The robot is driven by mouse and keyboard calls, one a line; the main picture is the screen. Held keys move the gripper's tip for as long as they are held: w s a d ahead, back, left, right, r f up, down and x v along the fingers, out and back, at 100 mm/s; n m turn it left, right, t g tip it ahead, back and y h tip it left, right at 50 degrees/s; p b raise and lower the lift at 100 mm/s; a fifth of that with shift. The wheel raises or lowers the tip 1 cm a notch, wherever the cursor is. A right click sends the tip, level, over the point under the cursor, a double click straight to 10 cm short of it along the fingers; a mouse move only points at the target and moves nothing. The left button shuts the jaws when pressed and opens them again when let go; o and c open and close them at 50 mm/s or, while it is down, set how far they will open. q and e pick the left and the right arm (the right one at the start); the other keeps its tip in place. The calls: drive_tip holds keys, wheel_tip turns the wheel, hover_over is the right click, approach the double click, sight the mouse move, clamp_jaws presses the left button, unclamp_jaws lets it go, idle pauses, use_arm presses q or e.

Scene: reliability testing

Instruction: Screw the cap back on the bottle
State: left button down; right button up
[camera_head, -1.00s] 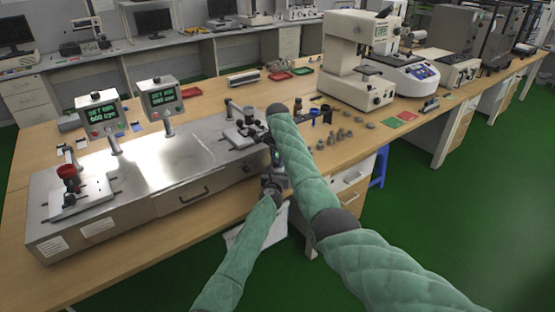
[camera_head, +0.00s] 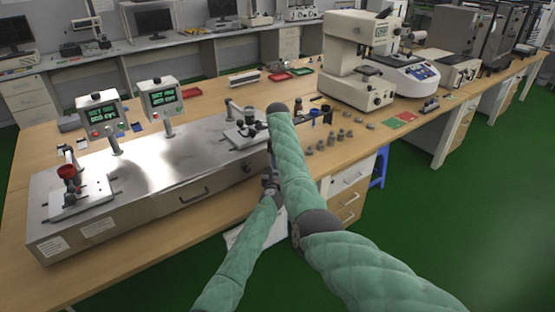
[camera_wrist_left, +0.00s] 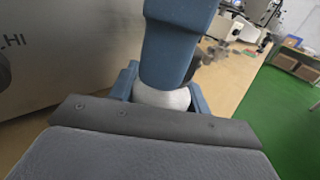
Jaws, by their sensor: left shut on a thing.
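My left gripper (camera_head: 270,183) is low in front of the steel bench's right end in the head view, partly covered by my right arm. In the left wrist view its blue-grey fingers (camera_wrist_left: 163,92) are shut on a whitish rounded thing, probably the bottle (camera_wrist_left: 162,98). A larger blue-grey shape (camera_wrist_left: 176,40) covers its upper part; I cannot tell what it is. I cannot make out the cap. My right arm reaches up beside the bench's end, and its gripper is hidden behind the sleeve.
The steel test bench (camera_head: 150,170) carries a fixture with a red top (camera_head: 67,172) at left, a dark-topped fixture (camera_head: 249,122) at right and two display boxes (camera_head: 160,97). Small grey parts (camera_head: 332,138) and a large white instrument (camera_head: 350,65) stand to the right on the wooden table.

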use_arm(q)
drive_tip(key=shift+a, duration=0.1)
use_arm(e)
drive_tip(key=shift+f, duration=0.1)
use_arm(q)
drive_tip(key=shift+w, duration=0.1)
use_arm(e)
wheel_tip(320, 180, up, 12)
idle(0.5)
use_arm(q)
drive_tip(key=c, duration=0.6)
unclamp_jaws()
